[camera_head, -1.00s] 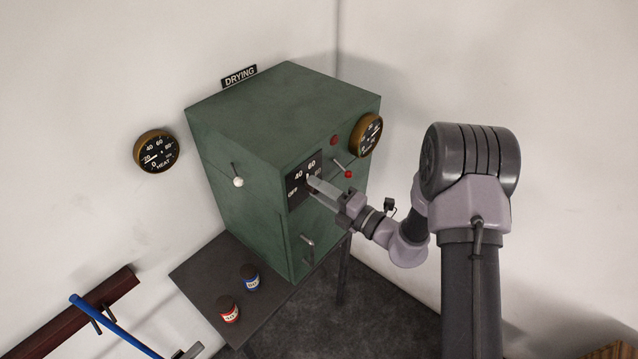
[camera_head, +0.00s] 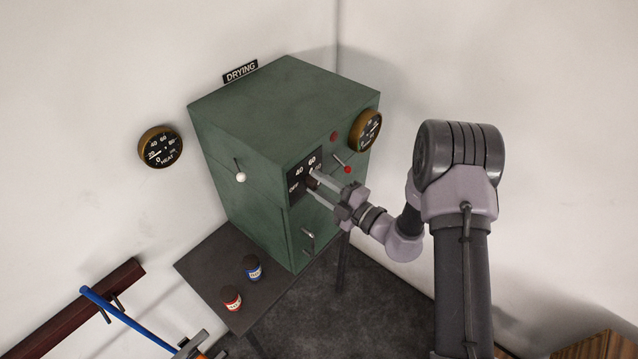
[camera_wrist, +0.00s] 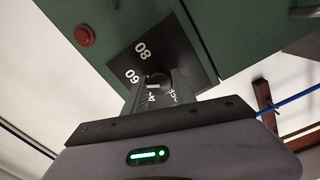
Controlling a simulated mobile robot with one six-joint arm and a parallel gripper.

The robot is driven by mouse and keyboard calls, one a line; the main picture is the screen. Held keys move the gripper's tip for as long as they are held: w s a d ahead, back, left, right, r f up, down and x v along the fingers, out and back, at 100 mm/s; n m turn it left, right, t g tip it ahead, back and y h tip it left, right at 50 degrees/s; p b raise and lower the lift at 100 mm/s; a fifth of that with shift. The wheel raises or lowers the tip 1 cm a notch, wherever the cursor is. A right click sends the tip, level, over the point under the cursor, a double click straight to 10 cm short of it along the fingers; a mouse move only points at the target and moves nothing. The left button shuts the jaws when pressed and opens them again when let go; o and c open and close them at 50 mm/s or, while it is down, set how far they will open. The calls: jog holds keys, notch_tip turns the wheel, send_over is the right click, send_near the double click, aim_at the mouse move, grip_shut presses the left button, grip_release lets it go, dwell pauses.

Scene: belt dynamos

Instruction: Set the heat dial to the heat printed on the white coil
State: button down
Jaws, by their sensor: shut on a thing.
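The heat dial is a dark knob (camera_wrist: 159,79) on a black plate (camera_head: 293,197) on the front of the green drying oven (camera_head: 258,150). The plate is marked OFF, 40, 60 and 80. My gripper (camera_head: 312,179) is shut on the knob, with one finger on either side in the wrist view (camera_wrist: 158,85). A short white mark on the knob shows between the fingers and seems to point towards the 60 side. The fingers partly cover the 40 and OFF. I see no white coil in these views.
A red lamp (camera_head: 334,136), a red-tipped lever (camera_head: 347,169) and a round gauge (camera_head: 365,130) sit right of the dial. A white-knobbed lever (camera_head: 240,177) is on the oven's left side. Blue (camera_head: 252,268) and red (camera_head: 231,298) pots stand on the dark table (camera_head: 205,262) below.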

dwell(0.3)
jog(key=c, duration=1)
grip_release()
jog(key=b+v, duration=0.4)
jog(key=v, duration=1.3)
jog(key=shift+s+d, duration=0.15)
